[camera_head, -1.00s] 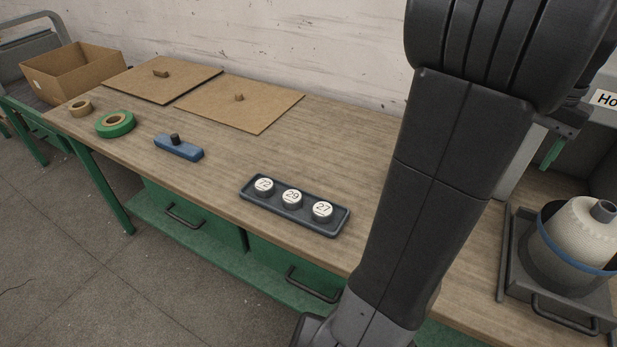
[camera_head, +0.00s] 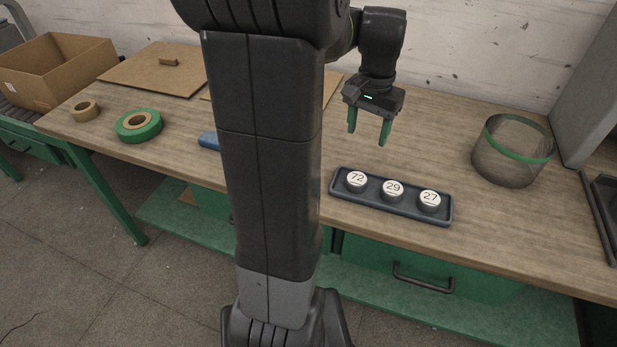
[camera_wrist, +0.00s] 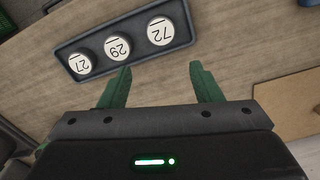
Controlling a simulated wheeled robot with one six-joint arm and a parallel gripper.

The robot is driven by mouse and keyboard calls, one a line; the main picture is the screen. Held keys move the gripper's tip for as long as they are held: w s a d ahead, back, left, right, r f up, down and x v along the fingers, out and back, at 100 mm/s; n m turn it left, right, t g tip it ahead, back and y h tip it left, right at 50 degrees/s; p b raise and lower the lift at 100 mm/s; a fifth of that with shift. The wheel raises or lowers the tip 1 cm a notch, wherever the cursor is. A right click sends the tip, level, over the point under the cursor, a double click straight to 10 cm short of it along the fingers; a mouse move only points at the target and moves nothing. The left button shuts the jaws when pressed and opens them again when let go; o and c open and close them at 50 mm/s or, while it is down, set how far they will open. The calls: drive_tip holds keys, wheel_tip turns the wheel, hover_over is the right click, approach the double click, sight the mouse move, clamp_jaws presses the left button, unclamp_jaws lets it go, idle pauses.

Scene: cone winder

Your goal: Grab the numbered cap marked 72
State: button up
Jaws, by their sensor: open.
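The cap marked 72 (camera_head: 356,180) is round with a white numbered top and sits at the left end of a dark blue-grey tray (camera_head: 405,211). In the wrist view this cap (camera_wrist: 160,31) is upside down, at the right end of the tray (camera_wrist: 64,50). The cap marked 29 (camera_head: 393,190) is in the middle and the cap marked 27 (camera_head: 429,200) at the right end. My gripper (camera_head: 368,138) has green fingers, is open and empty, and hangs above the bench behind the tray. In the wrist view the cap lies beyond the fingertips (camera_wrist: 160,70).
A clear cylinder with a green band (camera_head: 510,150) stands on the wooden bench right of the tray. A green tape roll (camera_head: 139,125), a tan roll (camera_head: 86,111) and a cardboard box (camera_head: 60,72) are at the left. My arm hides most of a blue block (camera_head: 208,140).

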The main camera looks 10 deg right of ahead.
hover_over(357, 178)
drive_tip(key=f, duration=0.8)
drive_tip(key=shift+w+d+f, duration=0.1)
drive_tip(key=shift+w+f, duration=0.15)
drive_tip(key=shift+s+f, duration=0.15)
drive_tip(key=shift+f, duration=1.25)
drive_tip(key=shift+s+f, duration=0.15)
drive_tip(key=shift+f, duration=1.25)
drive_tip(key=c, duration=0.7)
